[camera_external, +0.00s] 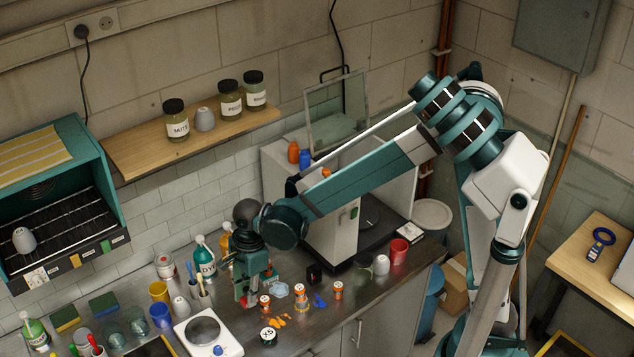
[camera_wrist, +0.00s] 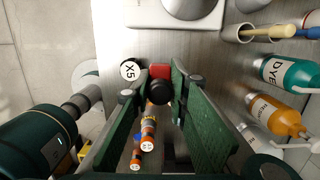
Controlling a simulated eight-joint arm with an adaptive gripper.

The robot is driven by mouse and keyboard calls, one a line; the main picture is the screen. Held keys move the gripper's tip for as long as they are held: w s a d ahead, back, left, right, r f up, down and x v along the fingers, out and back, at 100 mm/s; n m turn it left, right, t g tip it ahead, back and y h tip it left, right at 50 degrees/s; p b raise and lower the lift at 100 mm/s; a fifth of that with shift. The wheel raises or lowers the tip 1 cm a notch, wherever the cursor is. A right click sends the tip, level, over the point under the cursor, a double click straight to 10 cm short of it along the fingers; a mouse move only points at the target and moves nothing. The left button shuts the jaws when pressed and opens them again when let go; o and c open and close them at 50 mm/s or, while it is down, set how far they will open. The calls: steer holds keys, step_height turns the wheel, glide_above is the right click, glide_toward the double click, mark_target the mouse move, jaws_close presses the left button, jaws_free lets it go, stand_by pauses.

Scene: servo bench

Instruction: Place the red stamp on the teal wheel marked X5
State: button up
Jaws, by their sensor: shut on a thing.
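The red stamp (camera_wrist: 160,71) shows in the wrist view as a red block with a round black knob, between the fingertips. My gripper (camera_wrist: 160,93) is shut on it at the knob. In the external view my gripper (camera_external: 246,291) points down over the bench, left of the small vials. The wheel marked X5 (camera_external: 268,336) lies on the bench in front of it and slightly right, with a pale label and dark rim. In the wrist view the X5 wheel (camera_wrist: 130,70) is just left of the stamp, apart from it in the picture. The stamp's underside is hidden.
A white scale (camera_external: 187,339) with a round plate stands left of the wheel. A DYE bottle (camera_wrist: 287,73) and other bottles stand behind my gripper. The bench's front edge is close to the wheel.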

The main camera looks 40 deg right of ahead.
glide_above(268, 329)
steer(key=shift+d+r, duration=0.2)
steer(key=shift+r, duration=0.25)
steer(key=shift+f, duration=2.95)
steer(key=shift+f, duration=2.1)
steer(key=shift+f+b, duration=0.15)
steer(key=shift+b, duration=0.2)
steer(key=o, duration=0.8)
steer(key=shift+o, duration=0.4)
steer(key=shift+r, duration=0.2)
